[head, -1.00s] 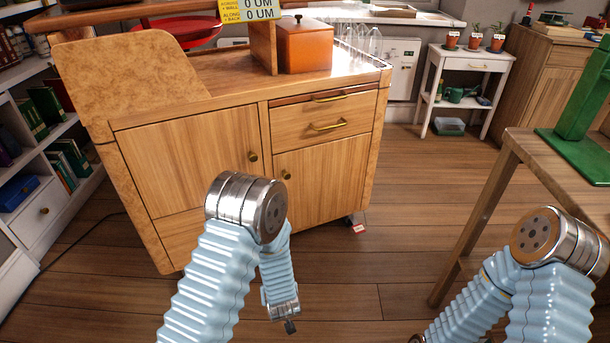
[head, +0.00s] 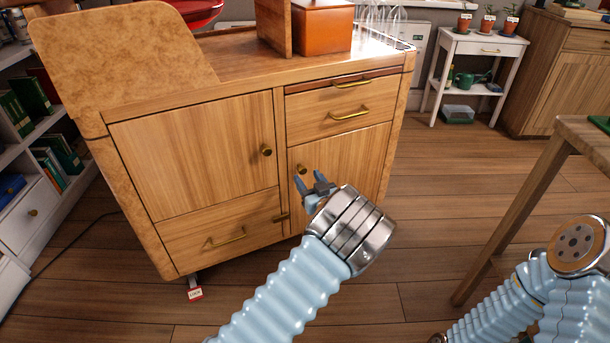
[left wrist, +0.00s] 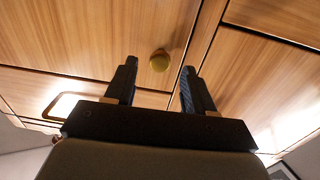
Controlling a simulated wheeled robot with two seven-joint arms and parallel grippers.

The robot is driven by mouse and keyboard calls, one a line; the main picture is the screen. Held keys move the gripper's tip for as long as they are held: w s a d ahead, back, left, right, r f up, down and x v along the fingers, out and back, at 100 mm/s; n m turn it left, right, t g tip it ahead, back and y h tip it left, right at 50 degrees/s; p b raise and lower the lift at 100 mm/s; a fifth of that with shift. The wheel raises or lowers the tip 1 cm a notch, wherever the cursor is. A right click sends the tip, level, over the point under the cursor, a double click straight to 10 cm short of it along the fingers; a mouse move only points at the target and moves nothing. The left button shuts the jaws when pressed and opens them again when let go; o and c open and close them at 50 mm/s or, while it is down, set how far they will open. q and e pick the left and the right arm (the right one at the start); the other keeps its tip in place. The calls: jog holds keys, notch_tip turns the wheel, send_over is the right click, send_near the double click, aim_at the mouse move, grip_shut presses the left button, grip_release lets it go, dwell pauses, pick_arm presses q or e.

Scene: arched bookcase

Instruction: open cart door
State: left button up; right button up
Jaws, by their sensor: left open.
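The wooden cart (head: 190,98) fills the left and middle of the head view. Its left door (head: 190,150) is shut, with a round brass knob (head: 266,150) at its right edge. Its right door (head: 350,158) is also shut, with a knob (head: 302,169) near its left edge. My left gripper (head: 312,181) is open and empty in front of the right door. In the left wrist view, a knob (left wrist: 160,60) shows in the gap between the two fingers, seemingly just beyond the fingertips. My right arm shows at lower right; its gripper is out of view.
The cart has brass-handled drawers (head: 348,113) above the right door and a drawer (head: 225,240) below the left door. An orange box (head: 322,28) stands on top. A wooden table (head: 528,205) stands at right, a bookshelf (head: 45,125) at left. Floor between cart and table is clear.

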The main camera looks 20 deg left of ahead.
aim_at(304, 172)
pick_arm(q)
jog(key=shift+x, duration=1.55)
jog(key=shift+c, duration=0.5)
grip_shut()
